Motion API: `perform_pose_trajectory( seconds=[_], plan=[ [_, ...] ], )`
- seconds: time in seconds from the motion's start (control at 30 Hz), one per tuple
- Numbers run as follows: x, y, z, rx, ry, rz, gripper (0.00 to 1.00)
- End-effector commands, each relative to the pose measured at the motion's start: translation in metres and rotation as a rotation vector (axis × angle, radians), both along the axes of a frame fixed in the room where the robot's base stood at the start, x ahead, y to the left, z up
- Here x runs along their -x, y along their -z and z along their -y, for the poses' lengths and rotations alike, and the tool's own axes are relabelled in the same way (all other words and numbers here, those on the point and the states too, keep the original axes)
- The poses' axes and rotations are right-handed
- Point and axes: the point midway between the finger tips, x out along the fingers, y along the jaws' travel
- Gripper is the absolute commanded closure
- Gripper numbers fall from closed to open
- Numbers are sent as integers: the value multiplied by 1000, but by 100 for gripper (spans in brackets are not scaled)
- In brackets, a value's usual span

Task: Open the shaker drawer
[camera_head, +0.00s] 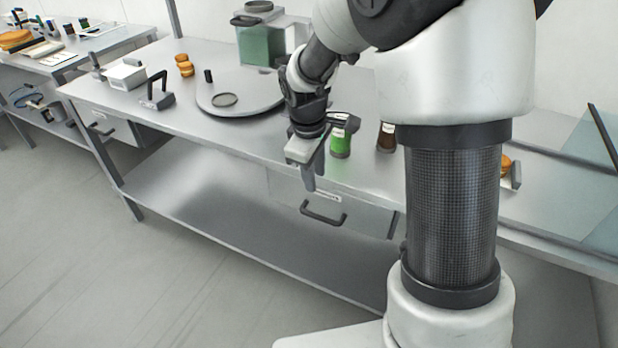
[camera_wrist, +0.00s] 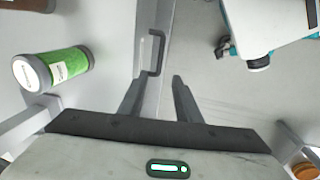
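A grey drawer front (camera_head: 283,190) hangs under the counter, with a small label above its dark bar handle (camera_head: 323,212). The label is too small to read. The drawer appears shut. In the wrist view the handle (camera_wrist: 158,55) stands out from the drawer front, ahead of the fingertips. My gripper (camera_head: 308,178) is above and slightly left of the handle in the head view, at the counter's front edge. In the wrist view my gripper (camera_wrist: 157,80) has its two fingers apart with nothing between them. The fingers do not appear to touch the handle.
A green shaker (camera_head: 340,142) and a brown shaker (camera_head: 387,138) stand on the counter (camera_head: 215,130) near my gripper. A lower shelf (camera_head: 200,205) runs below. The floor in front is clear.

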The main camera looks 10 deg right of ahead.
Motion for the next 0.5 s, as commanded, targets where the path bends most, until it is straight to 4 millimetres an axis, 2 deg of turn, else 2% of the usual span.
perform_pose_trajectory(
  seconds=[0.17, 0.5],
  plan=[
    [-2, 23, 2, 2, -1, -5, 69],
    [-13, 95, 10, 1, 1, -6, 69]
  ],
)
